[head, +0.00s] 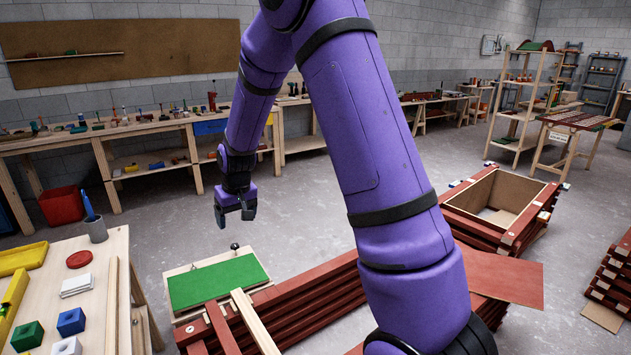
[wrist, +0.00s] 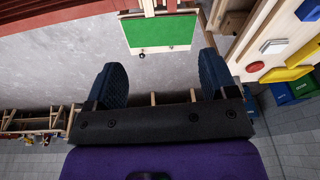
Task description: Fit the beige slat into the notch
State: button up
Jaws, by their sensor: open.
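A beige slat (head: 254,322) lies at a slant over the stacked red battens, its far end at the front edge of a green panel (head: 217,282). A short pale strip that may be this slat shows at the top of the wrist view (wrist: 148,8). I cannot make out the notch clearly. My gripper (head: 234,213) hangs in the air beyond the green panel, apart from the slat. In the wrist view my gripper (wrist: 161,76) has its two dark fingers spread wide with nothing between them. The green panel also shows beyond the fingertips (wrist: 160,33).
Red battens (head: 320,312) are stacked at the front, with an open box-like stack (head: 500,196) to the right. A pale worktable (head: 100,262) at left holds blocks, yellow trays and a cup. A small dark knob (head: 235,246) stands behind the panel. Grey floor lies beyond.

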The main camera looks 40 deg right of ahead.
jog(key=s+a+r+t, duration=0.1)
jog(key=s+a+r, duration=0.1)
jog(key=s+r, duration=0.8)
jog(key=s+a+r+t, duration=0.1)
jog(key=s+r, duration=0.5)
jog(key=s, duration=0.6)
jog(key=s+a+r, duration=0.1)
jog(key=s+r, duration=0.6)
jog(key=s, duration=0.6)
jog(key=shift+s+n+t, duration=0.2)
jog(key=shift+n+t, duration=0.2)
jog(key=shift+r, duration=0.1)
jog(key=shift+c, duration=0.3)
